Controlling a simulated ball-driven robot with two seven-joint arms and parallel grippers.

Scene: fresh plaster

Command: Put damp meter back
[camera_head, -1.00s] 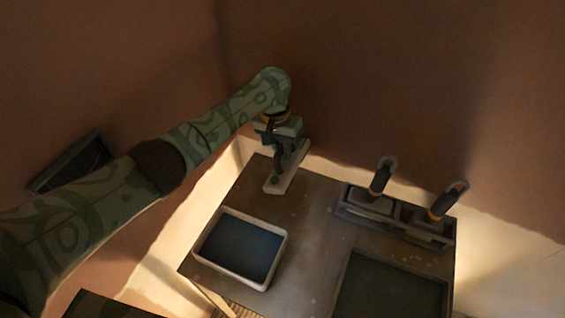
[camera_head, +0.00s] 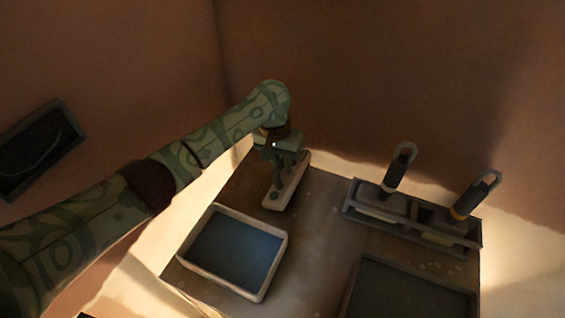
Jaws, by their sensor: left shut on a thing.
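The damp meter (camera_head: 290,190) appears to be the long, pale, slim device with a green spot near its near end. My left gripper (camera_head: 280,163) points down and is shut on it, near its middle. It is at the far left part of the table, behind a pale-rimmed tray (camera_head: 192,268) with an empty-looking dark blue floor. I cannot tell whether the meter touches the table top or hangs just above it. The finger tips are partly hidden. My right gripper is out of view.
A grey rack (camera_head: 352,211) at the table's back right holds two tools with dark looped handles (camera_head: 397,172) (camera_head: 474,196). A dark flat tray (camera_head: 415,295) lies in front. Bare table (camera_head: 315,235) shows between them. Walls close in behind; a dark framed panel (camera_head: 38,145) is on the left.

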